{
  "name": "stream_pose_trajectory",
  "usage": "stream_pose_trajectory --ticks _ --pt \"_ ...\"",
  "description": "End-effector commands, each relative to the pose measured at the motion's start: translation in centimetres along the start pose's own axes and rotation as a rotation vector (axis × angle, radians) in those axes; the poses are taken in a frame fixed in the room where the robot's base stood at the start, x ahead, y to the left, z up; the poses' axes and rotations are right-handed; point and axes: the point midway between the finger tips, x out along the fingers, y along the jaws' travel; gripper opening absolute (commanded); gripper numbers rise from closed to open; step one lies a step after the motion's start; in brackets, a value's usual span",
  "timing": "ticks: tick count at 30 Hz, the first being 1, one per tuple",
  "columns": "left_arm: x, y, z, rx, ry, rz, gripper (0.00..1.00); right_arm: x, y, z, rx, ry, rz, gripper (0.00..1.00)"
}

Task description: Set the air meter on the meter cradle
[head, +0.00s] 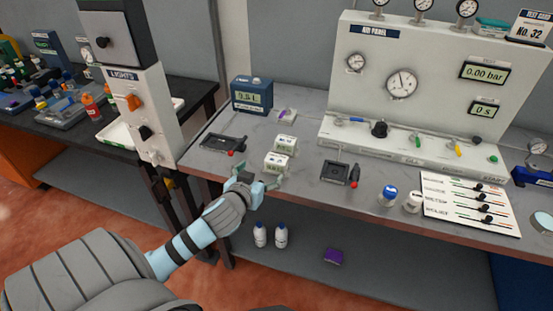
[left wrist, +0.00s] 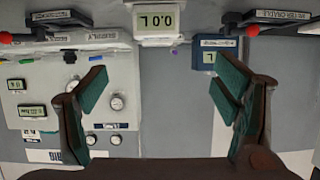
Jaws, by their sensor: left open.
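Two small white boxes with displays stand on the grey bench, a rear one (head: 286,143) and a front one (head: 276,163). One white meter (left wrist: 156,20) reads 0.0 L in the left wrist view; I cannot tell which of the two it is. The meter cradle (head: 222,143), a dark tray with a red knob, lies empty to their left. Its label (left wrist: 283,15) shows at the upper right of the left wrist view. My left gripper (head: 262,180) is open and empty at the bench's front edge, just short of the front white box. My right gripper is out of view.
A blue box with a display (head: 252,96) stands behind the cradle. A second dark tray (head: 336,172) lies to the right, with blue and white capped jars (head: 388,195) beyond it. The gauge panel (head: 420,90) rises behind. The lights post (head: 145,110) stands left.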

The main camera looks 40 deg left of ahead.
Motion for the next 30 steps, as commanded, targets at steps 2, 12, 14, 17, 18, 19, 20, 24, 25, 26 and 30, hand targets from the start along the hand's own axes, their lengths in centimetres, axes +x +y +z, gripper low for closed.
stream_pose_trajectory --ticks 2,12,14,17,18,19,20,24,25,26,30 --pt "1.6 0.1 0.2 -0.019 0.003 0.0 0.82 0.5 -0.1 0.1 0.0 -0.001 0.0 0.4" --pt "8.9 0.2 0.3 -0.015 0.002 0.003 0.82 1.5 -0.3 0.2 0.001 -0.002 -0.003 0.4" --pt "9.6 0.3 0.4 -0.017 0.001 0.003 0.82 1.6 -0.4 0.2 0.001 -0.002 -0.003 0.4" --pt "11.6 0.7 0.6 -0.017 0.001 0.003 0.82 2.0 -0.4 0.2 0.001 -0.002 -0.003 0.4" --pt "12.4 0.8 0.7 -0.016 0.001 0.003 0.82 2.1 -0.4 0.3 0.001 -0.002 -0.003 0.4" --pt "12.9 0.7 0.7 -0.016 0.002 0.003 0.82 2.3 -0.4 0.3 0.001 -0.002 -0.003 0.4" --pt "13.4 0.7 0.7 -0.015 0.001 0.003 0.82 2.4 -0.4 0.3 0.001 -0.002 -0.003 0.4" --pt "14.2 0.8 0.6 -0.013 0.001 0.005 0.82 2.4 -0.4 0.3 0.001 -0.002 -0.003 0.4" --pt "14.1 0.8 0.6 -0.013 0.001 0.005 0.82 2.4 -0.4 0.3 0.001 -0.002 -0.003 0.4" --pt "14.1 0.8 0.6 -0.013 0.001 0.006 0.82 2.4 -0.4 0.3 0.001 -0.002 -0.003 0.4" --pt "14.1 0.7 0.6 -0.013 0.001 0.005 0.69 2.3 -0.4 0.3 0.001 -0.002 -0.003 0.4"
